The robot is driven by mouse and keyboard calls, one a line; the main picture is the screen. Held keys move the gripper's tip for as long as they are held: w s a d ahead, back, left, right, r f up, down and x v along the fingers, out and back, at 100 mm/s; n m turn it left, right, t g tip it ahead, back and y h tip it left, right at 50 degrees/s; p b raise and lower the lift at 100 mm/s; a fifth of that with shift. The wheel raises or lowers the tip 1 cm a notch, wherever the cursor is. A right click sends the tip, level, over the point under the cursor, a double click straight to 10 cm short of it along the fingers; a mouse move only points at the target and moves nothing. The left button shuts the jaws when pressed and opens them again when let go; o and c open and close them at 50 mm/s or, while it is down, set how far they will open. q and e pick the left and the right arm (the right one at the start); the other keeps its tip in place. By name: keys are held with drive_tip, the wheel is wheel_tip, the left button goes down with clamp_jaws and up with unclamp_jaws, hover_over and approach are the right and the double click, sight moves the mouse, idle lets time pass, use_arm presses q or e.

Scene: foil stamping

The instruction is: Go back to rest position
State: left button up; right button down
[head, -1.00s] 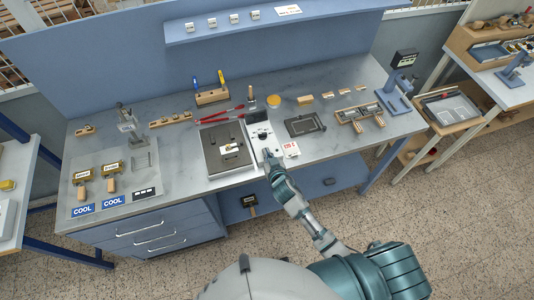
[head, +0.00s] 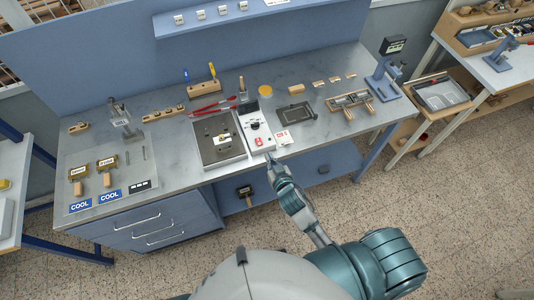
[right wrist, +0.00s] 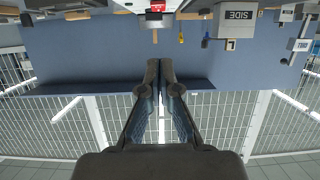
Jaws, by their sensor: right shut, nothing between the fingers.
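My right gripper (head: 269,157) is just off the front edge of the workbench, by the near end of the white control box (head: 254,124). It is shut and empty. In the right wrist view, its two fingertips (right wrist: 166,64) meet. The control box has a black dial and a red switch (head: 259,142), which is uncovered. A dark hot plate (head: 217,153) lies left of the box. My left gripper is not in view.
The workbench (head: 180,150) carries stamps on a mat at left, a wooden tool block (head: 201,88), a dark tray (head: 295,113) and a blue press (head: 384,80) at right. The floor (head: 440,220) at right is clear.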

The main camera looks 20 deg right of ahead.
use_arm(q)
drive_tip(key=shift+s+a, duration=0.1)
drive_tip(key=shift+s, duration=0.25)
